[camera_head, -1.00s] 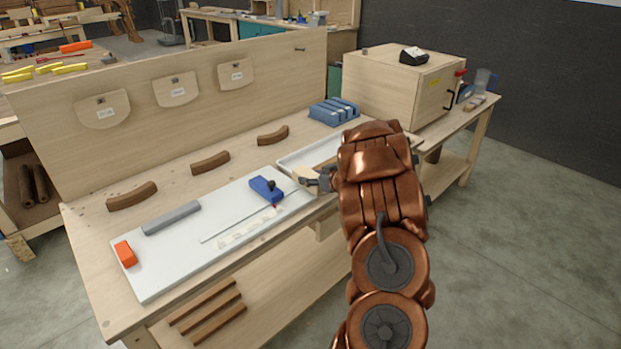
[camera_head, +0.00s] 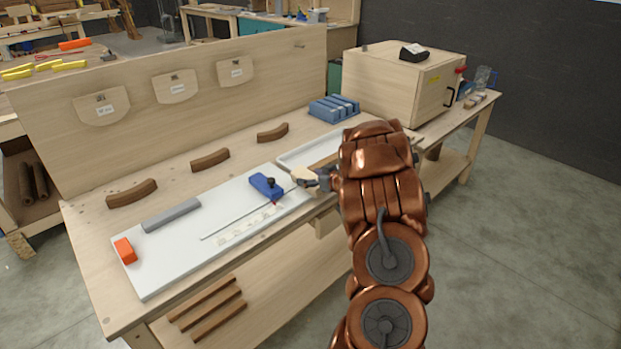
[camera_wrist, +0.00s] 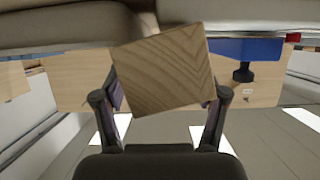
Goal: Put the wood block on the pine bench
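The wood block (camera_head: 303,175) is pale and shows beside my gripper in the head view, over the gap between the white board and the white tray. In the wrist view the block (camera_wrist: 163,68) sits slightly tilted between both fingers, its grained face toward the camera. My gripper (camera_head: 318,180) is shut on it; the fingers (camera_wrist: 163,95) press its two sides. The pine bench (camera_head: 240,152) is the long light workbench under the board. I cannot tell whether the block touches anything below. My arm hides part of the bench's right end.
The white board (camera_head: 190,245) carries a blue clamp-like tool (camera_head: 265,186), a grey bar (camera_head: 171,215) and an orange piece (camera_head: 125,251). A white tray (camera_head: 293,159) lies right behind the block. Curved brown pieces (camera_head: 210,160) line the back. Blue holders (camera_head: 333,108) stand farther right.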

